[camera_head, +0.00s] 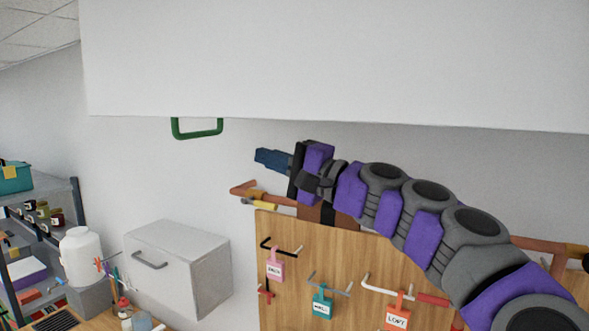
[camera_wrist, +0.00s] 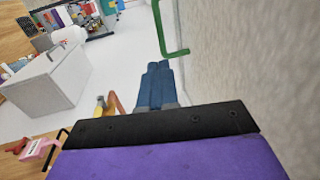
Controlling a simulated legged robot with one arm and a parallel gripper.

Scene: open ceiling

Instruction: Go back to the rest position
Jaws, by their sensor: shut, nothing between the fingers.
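My gripper (camera_head: 268,158) is at the end of my purple and grey arm, which reaches in from the lower right in the head view. Its blue fingers are together and empty, pointing left. In the wrist view the closed fingers (camera_wrist: 156,84) point away from the camera. A green handle (camera_head: 197,129) hangs under the large white overhead panel (camera_head: 330,60), above and left of the fingers in the head view. The green handle (camera_wrist: 174,30) also shows beyond the fingertips in the wrist view. The gripper looks apart from it.
A wooden pegboard (camera_head: 330,255) with hooks and labelled tags stands below my arm. A grey box with a handle (camera_head: 165,262) is lower left. A white jar (camera_head: 81,256) and a shelf (camera_head: 75,200) stand at the far left. The wall between handle and box is clear.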

